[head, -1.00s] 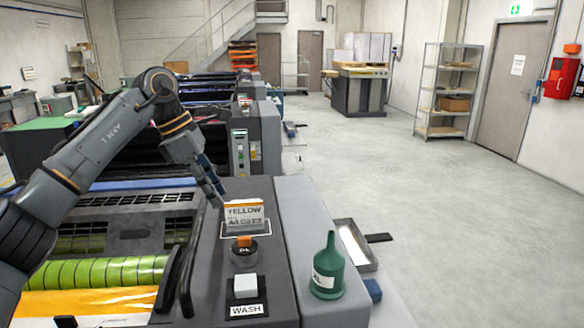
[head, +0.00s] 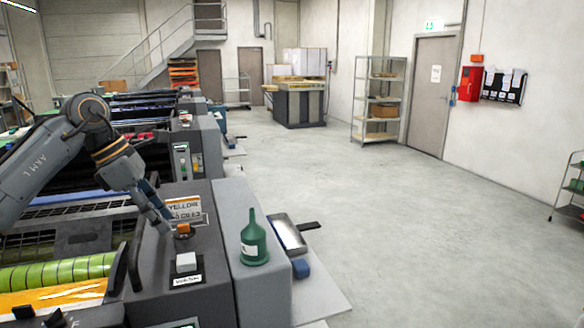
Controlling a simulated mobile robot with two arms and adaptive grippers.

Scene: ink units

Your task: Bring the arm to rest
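My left arm (head: 35,175) comes in from the left above the printing press. Its gripper (head: 165,224) points down and to the right over the grey console, just left of the YELLOW sign (head: 184,207) and the orange-topped knob (head: 183,231). I see nothing held in it. The fingers are small and seen side-on, so I cannot tell whether they are open or shut, or whether the tips touch the console. My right gripper is out of the picture.
A white button (head: 186,262) labelled WASH sits on the console. A green funnel-shaped bottle (head: 254,240) stands on the grey ledge beside it. A metal tray (head: 289,236) lies to the right. The floor (head: 420,230) on the right is clear.

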